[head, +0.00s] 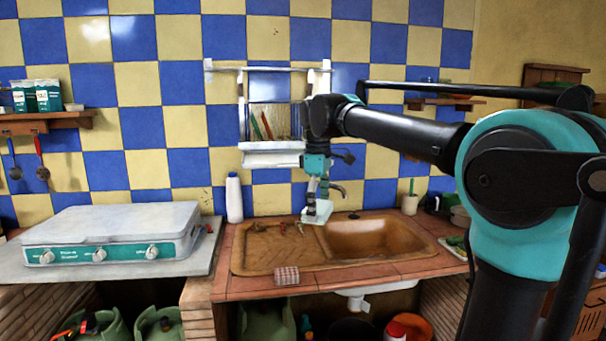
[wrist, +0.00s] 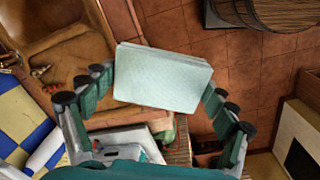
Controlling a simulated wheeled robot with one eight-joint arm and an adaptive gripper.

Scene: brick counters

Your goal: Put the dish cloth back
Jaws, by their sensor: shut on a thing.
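My gripper (head: 318,192) hangs over the sink, between its drainboard and basin in the head view. It is shut on a pale, mint-white folded dish cloth (head: 317,212), a flat rectangular slab. In the wrist view the dish cloth (wrist: 165,78) spans the space between the fingers of my gripper (wrist: 161,84), with fingers at its left and right edges. I cannot tell whether its underside touches anything. A small red-and-white checkered cloth (head: 286,276) hangs on the counter's front edge below the drainboard.
The brown sink (head: 370,238) is set in a tiled counter. A white bottle (head: 234,199) stands behind it on the left, near the stove (head: 110,235). A wall rack (head: 272,150) and the tap (head: 339,190) are close to my gripper. Tiled floor (wrist: 205,45) shows in the wrist view.

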